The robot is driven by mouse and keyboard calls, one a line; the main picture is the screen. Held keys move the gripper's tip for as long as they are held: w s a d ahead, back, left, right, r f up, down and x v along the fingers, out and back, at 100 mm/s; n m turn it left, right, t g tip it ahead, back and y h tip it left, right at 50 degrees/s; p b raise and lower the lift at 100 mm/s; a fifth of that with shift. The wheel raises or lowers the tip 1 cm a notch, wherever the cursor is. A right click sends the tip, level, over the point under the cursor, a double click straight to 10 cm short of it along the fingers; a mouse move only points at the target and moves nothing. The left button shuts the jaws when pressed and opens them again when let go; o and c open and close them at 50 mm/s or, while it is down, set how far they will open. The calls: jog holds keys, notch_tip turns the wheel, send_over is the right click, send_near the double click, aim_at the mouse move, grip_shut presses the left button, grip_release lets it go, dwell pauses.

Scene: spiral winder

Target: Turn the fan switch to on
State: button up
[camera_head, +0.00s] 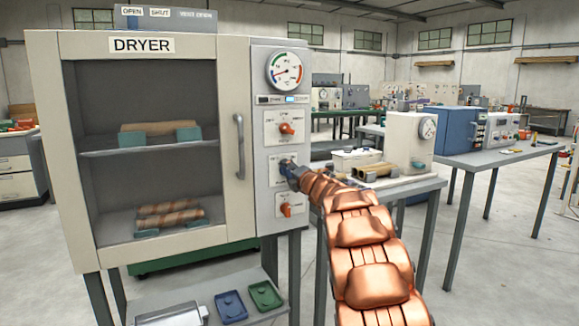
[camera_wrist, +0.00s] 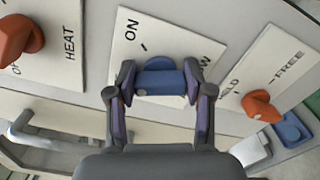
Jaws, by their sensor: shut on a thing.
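The fan switch is the blue knob (camera_wrist: 160,80) on the middle white plate of the dryer's control panel. That plate (camera_wrist: 138,48) shows the word ON, and a word ending in W is partly hidden by a finger. My gripper (camera_wrist: 160,92) has one finger on each side of the knob and is shut on it. In the head view my gripper (camera_head: 292,173) reaches the middle plate (camera_head: 273,177) and hides part of it. A small pale dot shows on the knob, but which mark the knob points to is unclear.
An orange knob (camera_head: 287,129) sits above the fan switch and another orange knob (camera_head: 286,210) below it. A round gauge (camera_head: 286,71) tops the panel. The glass dryer door (camera_head: 147,140) is shut, with a vertical handle (camera_head: 240,146) left of the panel. A table (camera_head: 410,188) stands right.

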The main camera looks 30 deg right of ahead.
jog(key=m+p, duration=0.3)
jog(key=shift+r+m+p, duration=0.25)
jog(key=shift+m+p, duration=0.05)
jog(key=shift+m, duration=0.1)
jog(key=m+p, duration=0.4)
jog(key=p, duration=0.1)
jog(key=shift+f+m, duration=0.15)
jog(key=shift+m, duration=0.15)
jog(key=m+p, duration=0.4)
jog(key=shift+f, duration=0.4)
jog(key=o, duration=1.2)
jog(key=shift+c, duration=0.2)
jog(key=s+a, duration=0.1)
jog(key=s, duration=1.1)
